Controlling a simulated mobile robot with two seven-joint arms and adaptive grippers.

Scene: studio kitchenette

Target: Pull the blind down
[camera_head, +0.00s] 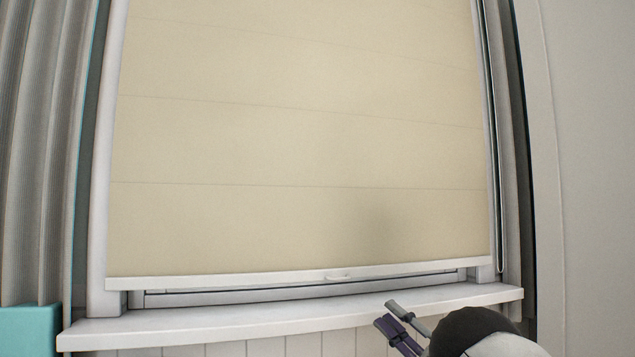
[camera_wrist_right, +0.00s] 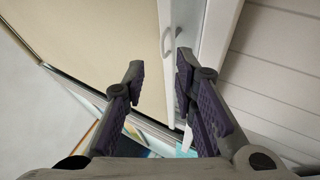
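The cream blind (camera_head: 300,130) covers most of the window, and its white bottom bar (camera_head: 230,283) hangs a little above the sill. A small pale handle (camera_head: 337,278) sits on the bar, right of its middle. My right gripper (camera_head: 386,313) is below and to the right of the handle, apart from it. In the right wrist view my right gripper (camera_wrist_right: 159,62) has its fingers spread with nothing held between them. There the handle (camera_wrist_right: 168,42) shows beyond the fingertips, and the blind (camera_wrist_right: 100,35) fills the upper left. My left gripper is in neither view.
The white window sill (camera_head: 290,320) juts out under the blind, close to my right gripper. A narrow gap shows between bar and sill. A grey curtain (camera_head: 40,150) hangs at the left, above a teal object (camera_head: 30,332). A cord (camera_head: 494,150) runs down the right side.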

